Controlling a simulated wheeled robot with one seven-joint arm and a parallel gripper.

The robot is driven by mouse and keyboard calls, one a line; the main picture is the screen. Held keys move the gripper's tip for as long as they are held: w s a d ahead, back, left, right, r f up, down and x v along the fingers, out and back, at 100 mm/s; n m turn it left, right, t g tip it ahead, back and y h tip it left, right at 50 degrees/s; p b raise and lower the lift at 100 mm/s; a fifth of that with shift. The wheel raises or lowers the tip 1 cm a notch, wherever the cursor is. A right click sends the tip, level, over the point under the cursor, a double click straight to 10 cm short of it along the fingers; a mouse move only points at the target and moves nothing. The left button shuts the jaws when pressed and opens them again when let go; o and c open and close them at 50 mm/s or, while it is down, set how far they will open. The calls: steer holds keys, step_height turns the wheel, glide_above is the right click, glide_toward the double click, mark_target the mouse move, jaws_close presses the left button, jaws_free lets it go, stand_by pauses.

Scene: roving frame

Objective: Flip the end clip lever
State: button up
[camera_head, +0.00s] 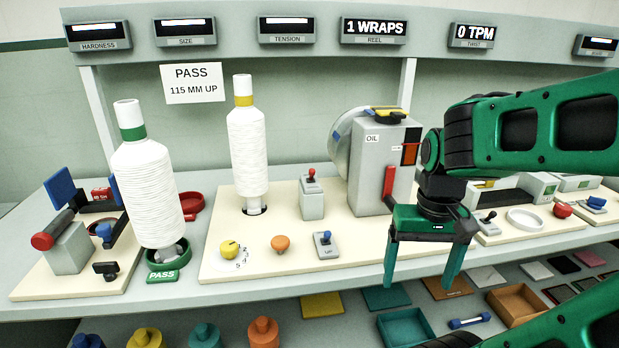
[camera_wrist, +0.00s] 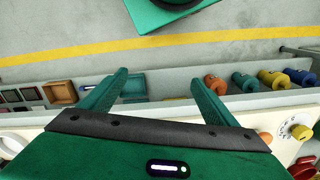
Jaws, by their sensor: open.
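My gripper (camera_head: 420,281) is open and empty, fingers pointing down, in front of the bench's front edge in the head view. Its spread fingers also show in the wrist view (camera_wrist: 160,78) with nothing between them. Several small levers stand on the bench, and their labels are too small to read, so I cannot tell which is the end clip lever. Another has a red knob (camera_head: 311,178) on a grey box. A third, dark small lever (camera_head: 488,217) stands right of my gripper.
Behind my gripper is a grey machine (camera_head: 366,165) marked OIL with a red handle (camera_head: 389,186). Two white bobbins (camera_head: 148,195) (camera_head: 247,150) stand at left. An orange knob (camera_head: 281,243) and yellow dial (camera_head: 229,249) sit near the front. The lower shelf holds trays (camera_head: 405,328).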

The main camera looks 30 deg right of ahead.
stand_by(0.4)
